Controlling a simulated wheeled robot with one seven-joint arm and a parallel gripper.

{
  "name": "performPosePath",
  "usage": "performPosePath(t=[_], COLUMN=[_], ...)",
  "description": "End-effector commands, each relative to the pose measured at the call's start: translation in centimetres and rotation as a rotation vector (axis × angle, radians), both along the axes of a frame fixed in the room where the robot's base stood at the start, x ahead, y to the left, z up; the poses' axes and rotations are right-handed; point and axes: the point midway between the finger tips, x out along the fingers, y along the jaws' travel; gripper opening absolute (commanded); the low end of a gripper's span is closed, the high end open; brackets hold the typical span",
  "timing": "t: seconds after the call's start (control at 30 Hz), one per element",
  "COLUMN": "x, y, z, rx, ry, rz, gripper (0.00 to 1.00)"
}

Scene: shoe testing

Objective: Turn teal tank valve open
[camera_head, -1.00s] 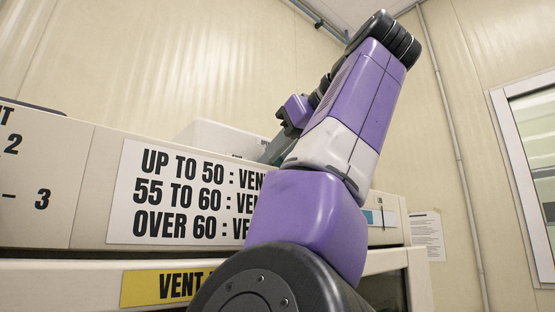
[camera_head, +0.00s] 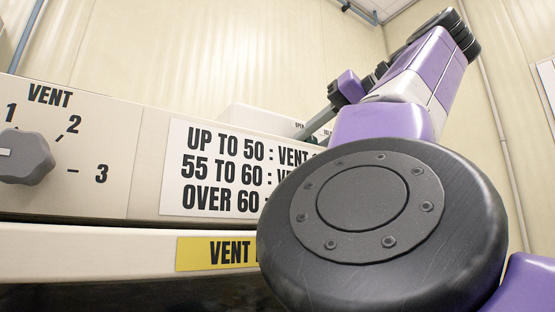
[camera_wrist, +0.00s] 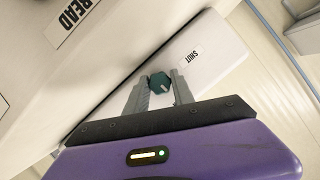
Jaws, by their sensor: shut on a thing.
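The teal valve knob (camera_wrist: 159,82) shows in the wrist view, on a white box (camera_wrist: 205,45) with a "SHUT" label beside it. A pale mark is on the knob's face. My gripper (camera_wrist: 159,88) has one grey finger on each side of the knob and is shut on it. In the head view, the white box (camera_head: 258,119) stands behind the sign panel, and a small "OPEN" label (camera_head: 299,125) shows on it. One finger reaches down toward the box there.
A beige panel carries a grey vent dial (camera_head: 28,157) marked 1 to 3 and a white sign (camera_head: 235,175) with vent ranges. A yellow vent label (camera_head: 217,252) is below. My dark round arm joint hides part of the sign. A "READ" label (camera_wrist: 75,12) shows in the wrist view.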

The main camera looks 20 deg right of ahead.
Motion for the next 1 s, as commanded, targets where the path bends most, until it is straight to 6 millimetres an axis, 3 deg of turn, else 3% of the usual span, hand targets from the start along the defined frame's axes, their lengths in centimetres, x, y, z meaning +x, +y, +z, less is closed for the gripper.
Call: performPosePath(t=[0.47,0.5,0.6,1.0], x=[0.0,0.0,0.0,0.08], y=[-0.01,-0.01,-0.02,0.03], z=[-0.09,-0.09,-0.07,0.11], rx=[0.011,0.011,0.011,0.011], ry=[0.006,0.006,0.006,0.004], rz=[0.0,0.0,0.0,0.0], gripper=[0.0,0.35,0.51,0.51])
